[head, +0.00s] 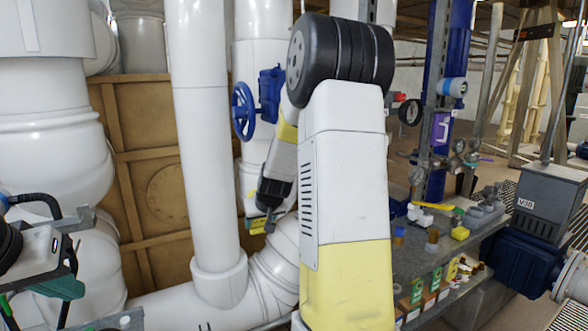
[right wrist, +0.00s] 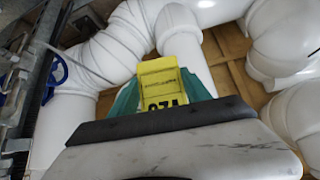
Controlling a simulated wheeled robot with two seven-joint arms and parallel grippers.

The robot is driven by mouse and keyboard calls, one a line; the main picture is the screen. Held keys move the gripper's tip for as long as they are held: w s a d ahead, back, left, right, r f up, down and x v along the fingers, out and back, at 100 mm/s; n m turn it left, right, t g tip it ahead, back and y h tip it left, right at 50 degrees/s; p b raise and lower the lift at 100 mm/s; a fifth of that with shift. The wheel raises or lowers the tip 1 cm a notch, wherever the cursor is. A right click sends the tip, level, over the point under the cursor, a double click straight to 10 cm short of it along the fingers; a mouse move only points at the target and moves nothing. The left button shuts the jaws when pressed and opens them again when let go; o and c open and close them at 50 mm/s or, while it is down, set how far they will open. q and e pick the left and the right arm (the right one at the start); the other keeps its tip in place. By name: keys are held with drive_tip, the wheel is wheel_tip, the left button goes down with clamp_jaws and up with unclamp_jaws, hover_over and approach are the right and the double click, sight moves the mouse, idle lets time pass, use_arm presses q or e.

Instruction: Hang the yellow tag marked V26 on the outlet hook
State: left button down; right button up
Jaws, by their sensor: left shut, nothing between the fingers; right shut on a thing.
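The yellow tag (right wrist: 163,84) is between the green fingertips of my right gripper (right wrist: 165,98) in the right wrist view. Its dark marking is upside down and partly cut off by the gripper body, so I cannot read it fully. In the head view the right gripper (head: 268,222) points down beside the white pipes, with a bit of the yellow tag (head: 257,227) at its tips. My left gripper (head: 66,288), with green fingers, is shut and empty at the lower left. I cannot make out the outlet hook in either view; my right arm covers much of the middle.
A blue handwheel valve (head: 242,110) is on the pipework just above the right gripper. Thick white pipes (head: 203,130) stand close to its left. A grey bench (head: 440,258) with small parts is at right, near a dark box with a label (head: 525,203). A brown panel (head: 160,190) stands behind.

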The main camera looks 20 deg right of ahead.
drive_tip(key=s+d+r+m+g+h, duration=0.1)
drive_tip(key=s+d+r+m, duration=0.15)
drive_tip(key=d+r, duration=1.4)
drive_tip(key=w+f, duration=0.3)
drive_tip(key=w, duration=0.5)
drive_tip(key=shift+w+d+n, duration=0.15)
drive_tip(key=shift+d+n, duration=0.15)
drive_tip(key=shift+n, duration=0.05)
idle(0.6)
drive_tip(key=o, duration=1.5)
